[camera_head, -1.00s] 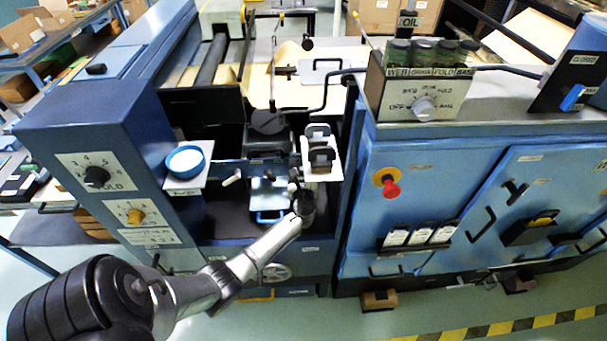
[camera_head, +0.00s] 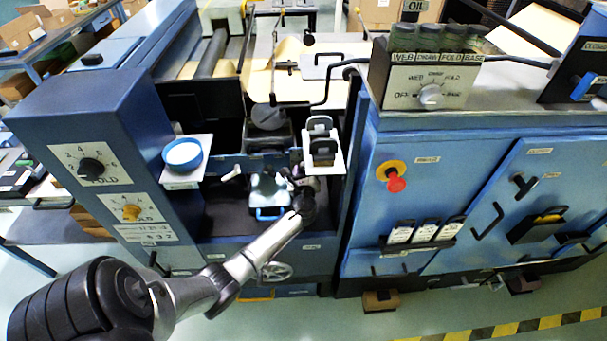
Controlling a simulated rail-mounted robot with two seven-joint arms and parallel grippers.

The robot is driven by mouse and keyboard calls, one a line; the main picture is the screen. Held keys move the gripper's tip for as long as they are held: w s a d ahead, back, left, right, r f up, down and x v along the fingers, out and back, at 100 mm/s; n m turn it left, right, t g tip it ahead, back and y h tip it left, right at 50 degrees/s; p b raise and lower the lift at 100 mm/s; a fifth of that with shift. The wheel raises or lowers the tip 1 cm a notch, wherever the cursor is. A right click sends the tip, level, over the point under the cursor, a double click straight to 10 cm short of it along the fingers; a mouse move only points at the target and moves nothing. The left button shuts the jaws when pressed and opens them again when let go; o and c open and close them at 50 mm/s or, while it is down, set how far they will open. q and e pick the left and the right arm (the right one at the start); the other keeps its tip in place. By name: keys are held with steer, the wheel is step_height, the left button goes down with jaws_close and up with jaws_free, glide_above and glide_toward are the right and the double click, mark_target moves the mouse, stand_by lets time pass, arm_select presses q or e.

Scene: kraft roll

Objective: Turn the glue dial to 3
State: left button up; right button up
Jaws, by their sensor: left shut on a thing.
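On the blue cabinet at left, a white panel carries a yellow dial (camera_head: 131,212); its lettering is too small to read surely. Above it is a black dial (camera_head: 91,167) on a numbered panel whose label seems to read FOLD. My right gripper is not in view.
A blue-rimmed round cup (camera_head: 183,155) sits on a small white shelf. At right are a red button (camera_head: 397,184) and a selector knob (camera_head: 431,96). A handwheel (camera_head: 276,271) is below my arm.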

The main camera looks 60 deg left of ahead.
arm_select(q)
steer(key=shift+w+f+n+b, duration=0.1)
steer(key=shift+f+n+b, duration=0.05)
steer(key=shift+n+b, duration=0.75)
steer(key=n+b, duration=0.6)
steer(key=n, duration=0.2)
steer(key=shift+d+y, duration=0.1)
steer(key=shift+y, duration=0.3)
steer(key=shift+r+n+g+y+b, duration=0.1)
steer(key=shift+r+n+g+b, duration=0.05)
steer(key=shift+n+b, duration=0.95)
steer(key=shift+r+n+g+y+b, duration=0.1)
steer(key=shift+n+g+b, duration=0.1)
steer(key=shift+n+b, duration=0.9)
steer(key=shift+r+n+g+y+b, duration=0.15)
steer(key=shift+n+b, duration=0.6)
steer(key=shift+n, duration=0.65)
steer(key=shift+r, duration=0.1)
steer(key=o, duration=0.6)
steer(key=shift+o, duration=1.1)
steer(key=shift+w, duration=0.1)
